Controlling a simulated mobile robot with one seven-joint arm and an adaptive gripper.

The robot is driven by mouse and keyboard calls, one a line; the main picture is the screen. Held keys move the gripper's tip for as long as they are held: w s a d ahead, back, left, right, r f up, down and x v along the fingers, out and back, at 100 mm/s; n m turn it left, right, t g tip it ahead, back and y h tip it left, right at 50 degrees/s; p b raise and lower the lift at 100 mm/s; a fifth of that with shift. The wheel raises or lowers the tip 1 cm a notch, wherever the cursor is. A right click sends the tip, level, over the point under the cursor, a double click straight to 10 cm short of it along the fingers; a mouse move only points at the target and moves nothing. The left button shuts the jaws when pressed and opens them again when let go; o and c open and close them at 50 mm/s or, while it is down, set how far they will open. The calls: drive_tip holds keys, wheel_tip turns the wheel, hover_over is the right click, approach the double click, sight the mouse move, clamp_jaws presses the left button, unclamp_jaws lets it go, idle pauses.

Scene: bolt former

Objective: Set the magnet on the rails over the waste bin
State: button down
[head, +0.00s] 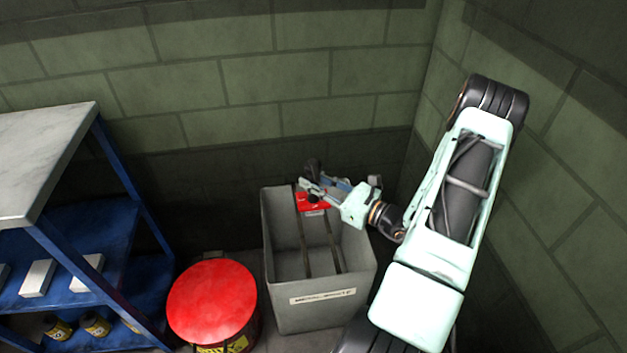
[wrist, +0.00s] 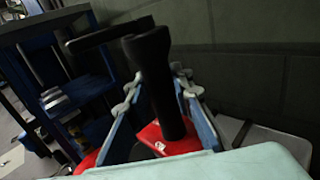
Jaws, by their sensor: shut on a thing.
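The magnet is a red block (head: 313,203) with a black upright handle (wrist: 158,85). In the head view it is at the far end of two dark rails (head: 334,245) that run across the open top of the grey waste bin (head: 318,314). I cannot tell whether its base touches the rails. My gripper (head: 309,190) reaches in from the right and is shut on the magnet's handle. In the wrist view the handle stands between the fingers, with the red body (wrist: 180,143) below, partly hidden by my gripper's pale housing.
A drum with a red lid (head: 212,298) stands just left of the bin. A blue shelf unit (head: 100,225) with a grey top (head: 45,150) and small boxes and cans is farther left. Green block walls (head: 245,75) close the corner behind and to the right.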

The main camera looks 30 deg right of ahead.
sight(314, 204)
drive_tip(key=shift+f+b, duration=3.2)
drive_tip(key=shift+f, duration=1.25)
drive_tip(key=c, duration=1.7)
unclamp_jaws()
drive_tip(key=shift+c, duration=0.2)
drive_tip(key=shift+o, duration=0.6)
drive_tip(key=shift+f, duration=0.1)
